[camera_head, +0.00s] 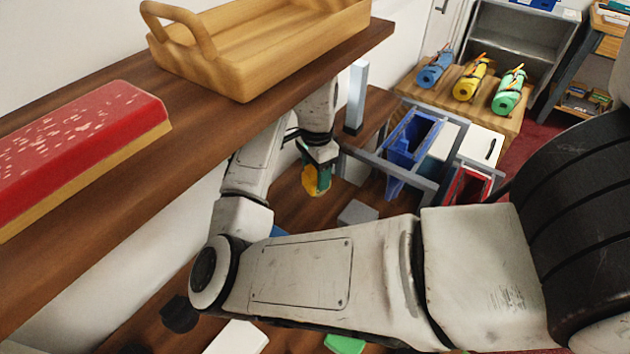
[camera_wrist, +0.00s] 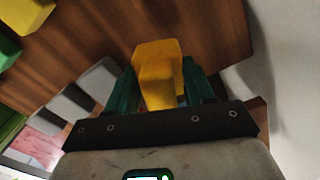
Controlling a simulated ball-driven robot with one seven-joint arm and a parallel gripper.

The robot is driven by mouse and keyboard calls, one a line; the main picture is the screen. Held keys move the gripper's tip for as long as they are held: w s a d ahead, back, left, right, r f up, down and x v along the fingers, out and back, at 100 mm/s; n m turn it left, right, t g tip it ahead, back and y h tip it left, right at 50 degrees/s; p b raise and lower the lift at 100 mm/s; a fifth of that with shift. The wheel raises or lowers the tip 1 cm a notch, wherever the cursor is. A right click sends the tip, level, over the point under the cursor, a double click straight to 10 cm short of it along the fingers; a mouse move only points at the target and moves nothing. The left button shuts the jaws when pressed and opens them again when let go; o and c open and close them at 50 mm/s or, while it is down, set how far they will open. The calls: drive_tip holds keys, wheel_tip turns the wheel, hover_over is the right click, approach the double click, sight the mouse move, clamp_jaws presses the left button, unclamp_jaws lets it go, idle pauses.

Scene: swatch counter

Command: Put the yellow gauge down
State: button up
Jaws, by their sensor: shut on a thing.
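The yellow gauge (camera_head: 310,182) is held in my gripper (camera_head: 317,178) under the shelf, above the dark wooden counter. In the wrist view the yellow gauge (camera_wrist: 156,75) sits between the two green fingers of my gripper (camera_wrist: 163,90), which are shut on it. Brown wood shows beyond it. Its far side is hidden, and I cannot tell whether it touches the counter.
A wooden shelf above carries a wooden tray (camera_head: 245,82) and a red-topped block (camera_head: 75,140). Blue (camera_head: 410,140) and red (camera_head: 466,187) bins in a grey frame stand right of my gripper. A grey block (camera_head: 356,213) lies on the counter nearby. A pale wall is close by.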

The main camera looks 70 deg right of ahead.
sight(315, 183)
wheel_tip(315, 183, down, 3)
drive_tip(key=shift+f, duration=0.1)
drive_tip(key=shift+w+f+p, duration=0.15)
drive_tip(key=shift+f+p, duration=0.05)
drive_tip(key=shift+p, duration=0.25)
drive_tip(key=shift+f, duration=0.2)
drive_tip(key=shift+f, duration=0.2)
drive_tip(key=o, duration=0.9)
drive_tip(key=shift+o, duration=0.2)
drive_tip(key=shift+r, duration=0.1)
drive_tip(key=shift+r+b, duration=0.35)
drive_tip(key=shift+r, duration=3.55)
